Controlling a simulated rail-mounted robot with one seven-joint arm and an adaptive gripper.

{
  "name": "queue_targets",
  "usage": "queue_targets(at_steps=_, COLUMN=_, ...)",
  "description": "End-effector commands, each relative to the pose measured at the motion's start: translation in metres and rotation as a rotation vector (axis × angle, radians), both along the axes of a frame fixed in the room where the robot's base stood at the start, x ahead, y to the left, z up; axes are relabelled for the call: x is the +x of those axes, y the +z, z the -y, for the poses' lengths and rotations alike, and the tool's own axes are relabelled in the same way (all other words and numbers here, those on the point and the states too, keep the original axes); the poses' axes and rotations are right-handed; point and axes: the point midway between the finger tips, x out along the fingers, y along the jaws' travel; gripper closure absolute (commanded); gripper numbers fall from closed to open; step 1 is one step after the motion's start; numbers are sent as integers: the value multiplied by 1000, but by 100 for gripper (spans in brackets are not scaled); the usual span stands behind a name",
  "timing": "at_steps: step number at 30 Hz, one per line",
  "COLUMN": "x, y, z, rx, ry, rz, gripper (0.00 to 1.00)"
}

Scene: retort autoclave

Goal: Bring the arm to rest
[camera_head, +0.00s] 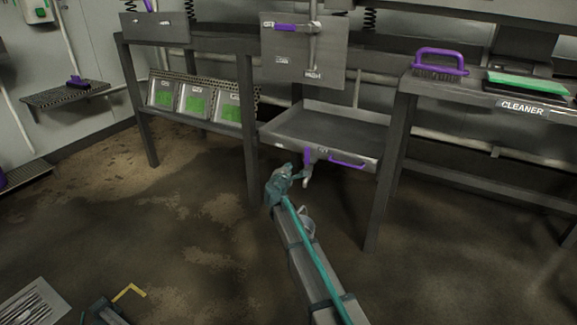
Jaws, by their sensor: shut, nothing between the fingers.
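My arm reaches up from the bottom of the head view, with a teal line along it. My gripper (300,176) is at its far end, small in the picture, just in front of the grey tray's (330,127) front edge. Its fingers are shut with nothing held. A purple lever (307,156) and a purple bar handle (346,160) are on the tray's front, close above and to the right of the gripper. I cannot tell whether the gripper touches the lever.
A bench (397,130) at right holds a purple-handled brush (439,62) and a green pad (528,83) behind a CLEANER label. Green-labelled bins (195,102) sit on a shelf at left. A floor grate (35,303) lies at bottom left. The stained floor at left is mostly clear.

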Motion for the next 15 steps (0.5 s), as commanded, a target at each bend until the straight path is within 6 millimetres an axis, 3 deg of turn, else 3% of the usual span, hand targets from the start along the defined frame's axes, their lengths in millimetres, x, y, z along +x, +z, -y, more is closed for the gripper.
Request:
queue_targets(at_steps=11, x=-2, y=-3, z=8, rx=65, ry=-47, rz=-2, gripper=100)
queue_targets(at_steps=14, x=-17, y=-15, z=24, rx=203, ry=-138, rz=-33, gripper=100)
queue_targets(at_steps=15, x=-30, y=-26, z=32, rx=273, ry=-186, rz=-57, gripper=100)
